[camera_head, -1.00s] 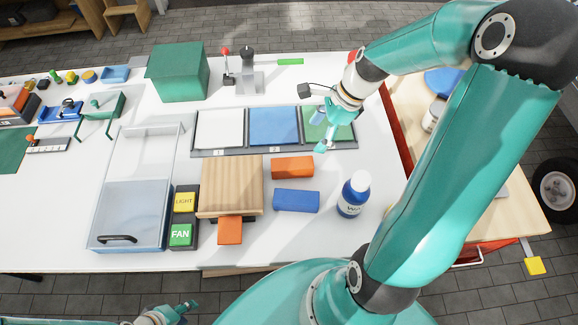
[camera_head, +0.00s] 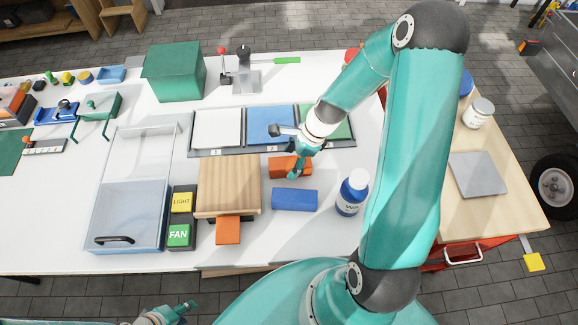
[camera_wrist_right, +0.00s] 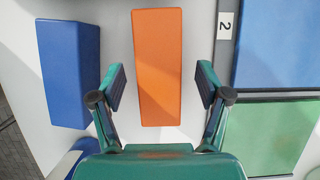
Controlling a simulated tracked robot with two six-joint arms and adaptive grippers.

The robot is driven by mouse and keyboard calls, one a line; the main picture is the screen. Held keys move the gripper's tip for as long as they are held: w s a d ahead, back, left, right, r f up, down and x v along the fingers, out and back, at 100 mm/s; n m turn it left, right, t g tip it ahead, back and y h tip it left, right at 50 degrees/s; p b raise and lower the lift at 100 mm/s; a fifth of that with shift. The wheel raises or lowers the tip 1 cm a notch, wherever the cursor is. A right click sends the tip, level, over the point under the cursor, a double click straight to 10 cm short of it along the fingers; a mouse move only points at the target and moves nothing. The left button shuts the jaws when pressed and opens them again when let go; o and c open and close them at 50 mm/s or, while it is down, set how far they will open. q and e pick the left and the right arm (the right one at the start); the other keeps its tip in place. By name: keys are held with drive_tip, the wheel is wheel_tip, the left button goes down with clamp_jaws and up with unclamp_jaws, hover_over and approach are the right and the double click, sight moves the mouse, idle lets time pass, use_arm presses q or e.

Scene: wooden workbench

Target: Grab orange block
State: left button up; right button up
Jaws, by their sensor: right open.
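An orange block (camera_head: 279,164) lies flat on the white table below the blue panel, partly covered by my right gripper (camera_head: 298,168). In the right wrist view the same orange block (camera_wrist_right: 157,60) lies lengthwise between the two open fingers of the right gripper (camera_wrist_right: 160,78), with a gap on each side. I cannot tell how high the fingers are above the table. My left gripper (camera_head: 184,309) is at the bottom edge, far from the blocks.
A blue block (camera_head: 295,199) lies just in front of the orange one; it also shows in the wrist view (camera_wrist_right: 68,70). A white-capped blue bottle (camera_head: 351,193) stands to the right. The tray with white, blue and green panels (camera_head: 204,152) lies behind.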

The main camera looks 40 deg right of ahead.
drive_tip(key=shift+w+a+f, duration=0.15)
drive_tip(key=shift+a+f, duration=0.1)
drive_tip(key=shift+f, duration=0.4)
drive_tip(key=shift+f, duration=0.3)
drive_tip(key=c, duration=1.4)
drive_tip(key=shift+o, duration=0.2)
drive_tip(key=shift+r, duration=0.1)
